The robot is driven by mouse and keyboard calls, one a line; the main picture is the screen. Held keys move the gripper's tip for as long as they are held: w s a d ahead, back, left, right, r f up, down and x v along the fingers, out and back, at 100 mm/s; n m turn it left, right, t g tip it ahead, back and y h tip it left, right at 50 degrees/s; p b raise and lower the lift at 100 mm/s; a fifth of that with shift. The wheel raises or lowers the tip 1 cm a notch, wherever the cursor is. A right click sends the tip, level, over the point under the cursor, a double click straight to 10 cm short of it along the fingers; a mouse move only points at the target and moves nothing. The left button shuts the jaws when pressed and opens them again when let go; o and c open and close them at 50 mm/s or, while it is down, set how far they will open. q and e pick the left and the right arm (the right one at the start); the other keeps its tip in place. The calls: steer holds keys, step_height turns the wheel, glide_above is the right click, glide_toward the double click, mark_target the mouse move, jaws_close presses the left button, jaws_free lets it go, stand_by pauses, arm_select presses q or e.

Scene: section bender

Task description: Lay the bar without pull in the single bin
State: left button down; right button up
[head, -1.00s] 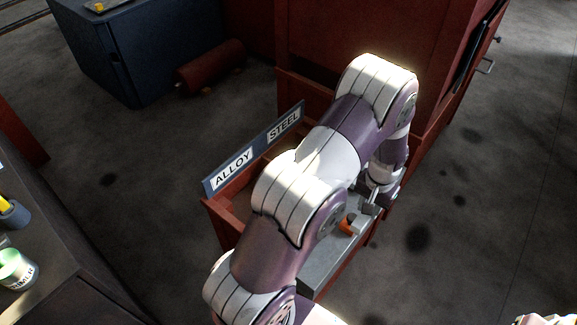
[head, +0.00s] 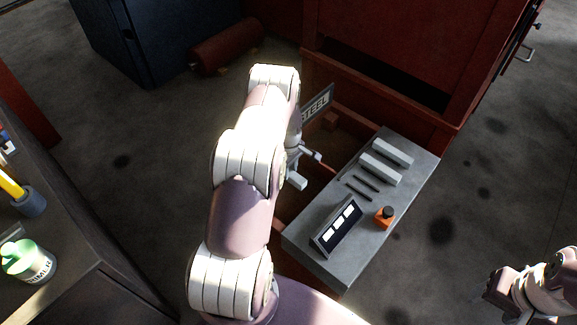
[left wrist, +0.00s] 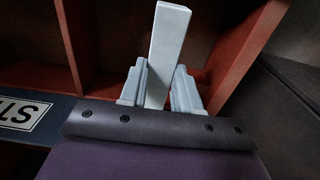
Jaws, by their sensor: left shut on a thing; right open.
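My left gripper (head: 304,168) is shut on a plain light grey bar (left wrist: 168,45); the bar hardly shows in the head view. In the left wrist view the left gripper (left wrist: 158,88) has the bar between its fingers, above the red-walled bin (left wrist: 243,55). A red divider (left wrist: 76,40) stands left of the bar, which is over the compartment between it and the right wall. In the head view my arm hides much of the bin. My right gripper (head: 480,299) is open and empty at the lower right.
A grey slab (head: 318,262) beside the bin bears two light bars (head: 386,160), thin dark bars (head: 363,186), a black labelled plate (head: 337,227) and an orange block with a black knob (head: 385,217). The STEEL sign (head: 316,104) stands at the bin's far edge.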

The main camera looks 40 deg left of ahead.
arm_select(q)
step_height(320, 180, down, 12)
steer(key=b, duration=0.8)
steer(key=shift+f+b, duration=0.5)
steer(key=shift+f, duration=0.15)
steer(key=c, duration=0.7)
jaws_free()
steer(key=shift+c, duration=0.2)
step_height(320, 180, up, 13)
steer(key=shift+f+p, duration=0.1)
steer(key=shift+p, duration=1.15)
steer(key=s+d+r+m, duration=1.7)
steer(key=s+d, duration=0.1)
steer(key=d, duration=0.1)
step_height(320, 180, up, 20)
steer(key=w+d+t+p, duration=0.1)
steer(key=p, duration=1.7)
steer(key=shift+d, duration=0.2)
